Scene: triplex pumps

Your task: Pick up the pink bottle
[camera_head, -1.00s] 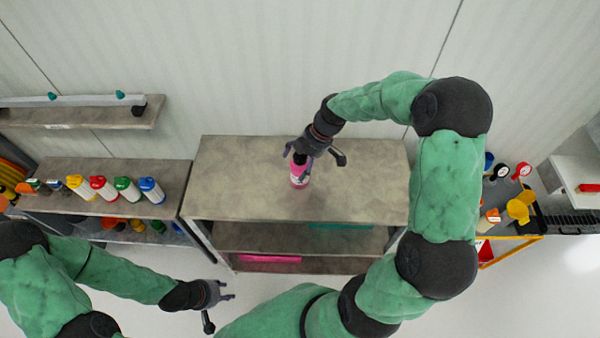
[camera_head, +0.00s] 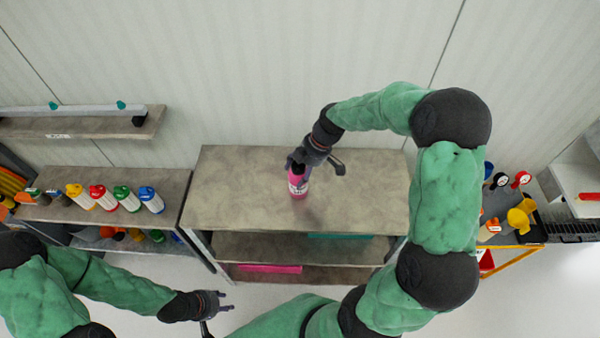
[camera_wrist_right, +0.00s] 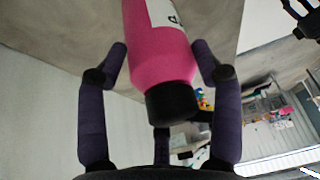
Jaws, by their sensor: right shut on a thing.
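The pink bottle (camera_head: 299,188) has a white label and a dark cap, and it appears over the bare top of the grey shelf unit (camera_head: 235,195) in the head view. My right gripper (camera_head: 298,163) is at its cap end, shut on it. In the right wrist view the pink bottle (camera_wrist_right: 160,45) sits between the two fingers of my right gripper (camera_wrist_right: 160,62), its black cap pointing toward the palm. My left gripper (camera_head: 222,301) is empty, with its fingers apart, low and left of the shelf unit.
On the left shelf stand several bottles with yellow, red, green and blue (camera_head: 151,198) caps. A pink item (camera_head: 270,269) and a teal item (camera_head: 340,237) lie on lower shelves. A cart with tools (camera_head: 505,220) stands at the right. The wall is behind.

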